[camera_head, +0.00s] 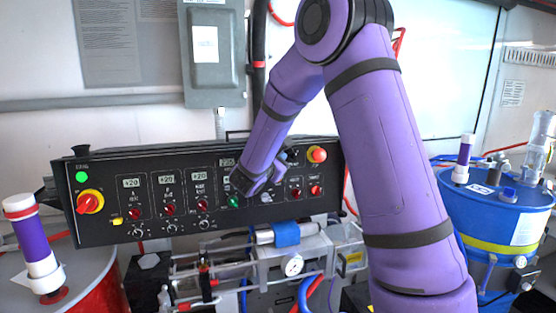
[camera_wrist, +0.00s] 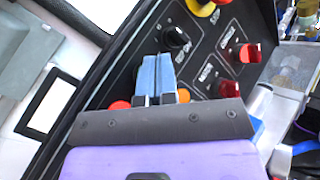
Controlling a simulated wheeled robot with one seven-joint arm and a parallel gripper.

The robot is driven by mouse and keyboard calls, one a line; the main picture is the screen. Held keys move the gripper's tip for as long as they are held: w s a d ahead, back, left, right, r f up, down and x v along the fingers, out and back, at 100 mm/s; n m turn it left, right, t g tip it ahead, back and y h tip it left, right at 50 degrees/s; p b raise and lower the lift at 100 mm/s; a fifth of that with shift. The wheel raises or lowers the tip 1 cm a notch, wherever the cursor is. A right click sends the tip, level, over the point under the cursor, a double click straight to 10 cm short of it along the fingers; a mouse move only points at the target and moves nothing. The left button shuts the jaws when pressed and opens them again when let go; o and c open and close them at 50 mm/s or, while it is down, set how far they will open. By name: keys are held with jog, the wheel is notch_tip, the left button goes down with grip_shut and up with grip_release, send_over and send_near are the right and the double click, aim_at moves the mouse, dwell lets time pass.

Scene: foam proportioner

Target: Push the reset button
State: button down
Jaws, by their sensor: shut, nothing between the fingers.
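The black control panel (camera_head: 110,190) runs across the middle of the head view and carries several knobs, lamps and buttons. Their labels are too small to read, so I cannot tell which control is the reset button. An orange control (camera_wrist: 183,95) and a red one (camera_wrist: 120,105) are partly hidden behind the gripper. Contact cannot be told.
A red emergency button (camera_head: 318,155) stands out at the panel's upper right, a red-yellow rotary switch (camera_head: 90,202) at its left. A small yellow control (camera_head: 118,221) sits low left. Pipes and a gauge (camera_head: 292,264) lie below. A blue drum (camera_head: 490,215) stands right.

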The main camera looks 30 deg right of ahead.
jog(key=shift+w+d+f, duration=0.1)
jog(key=shift+w+d, duration=0.1)
jog(key=shift+w, duration=0.4)
dwell(0.7)
dwell(0.4)
jog(key=shift+s+a, duration=0.25)
jog(key=shift+s, duration=0.55)
jog(key=shift+s+r, duration=0.1)
jog(key=shift+r, duration=0.1)
jog(key=shift+s+a+r, duration=0.15)
jog(key=shift+s+a, duration=0.1)
jog(key=shift+s, duration=0.5)
jog(key=shift+s+a+r, duration=0.1)
jog(key=shift+s+a, duration=0.1)
jog(key=shift+s, duration=0.55)
jog(key=shift+s+a+r, duration=0.15)
jog(key=shift+s+a, duration=0.1)
jog(key=shift+s, duration=0.5)
